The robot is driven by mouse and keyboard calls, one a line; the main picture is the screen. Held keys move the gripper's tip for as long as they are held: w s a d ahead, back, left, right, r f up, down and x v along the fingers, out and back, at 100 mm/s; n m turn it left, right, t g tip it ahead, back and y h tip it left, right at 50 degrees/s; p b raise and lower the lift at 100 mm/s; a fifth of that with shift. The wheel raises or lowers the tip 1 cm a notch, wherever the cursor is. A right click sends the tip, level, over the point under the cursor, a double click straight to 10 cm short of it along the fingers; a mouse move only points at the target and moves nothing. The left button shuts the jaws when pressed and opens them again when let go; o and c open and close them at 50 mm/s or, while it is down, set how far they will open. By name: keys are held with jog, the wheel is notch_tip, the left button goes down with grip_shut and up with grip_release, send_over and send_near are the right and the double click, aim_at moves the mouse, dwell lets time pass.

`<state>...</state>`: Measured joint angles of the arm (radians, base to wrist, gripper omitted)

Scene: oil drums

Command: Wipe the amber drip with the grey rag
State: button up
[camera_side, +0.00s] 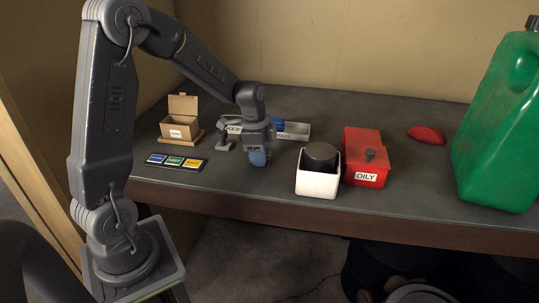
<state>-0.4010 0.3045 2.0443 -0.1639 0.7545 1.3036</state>
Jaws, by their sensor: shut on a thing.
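My gripper (259,149) points down over the middle of the bench, shut on a small blue-looking bundle (259,159). The bundle is low, at or just above the bench top; I cannot tell if it touches. I cannot make out a grey rag as such. No amber drip shows; the bench under and behind my gripper is hidden. A pale tray (297,131) stands behind my gripper, with a blue thing (278,126) in it; my gripper covers part of the tray.
Right of my gripper stand a white box (318,187) holding a black round thing and a red box (367,161) labelled OILY. A red lump (426,135) and green can (503,125) stand farther right. Left are a cardboard box (181,125) and label strip (177,162).

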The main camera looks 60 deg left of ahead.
aim_at(277, 162)
jog(key=shift+s+a, duration=1)
jog(key=shift+a, duration=0.15)
jog(key=shift+w+d, duration=0.15)
jog(key=shift+w, duration=0.45)
jog(key=shift+w+d, duration=2.1)
jog(key=shift+w, duration=0.05)
jog(key=shift+s+a, duration=2.5)
jog(key=shift+s, duration=0.05)
jog(key=shift+w+r, duration=0.1)
jog(key=shift+r, duration=4.05)
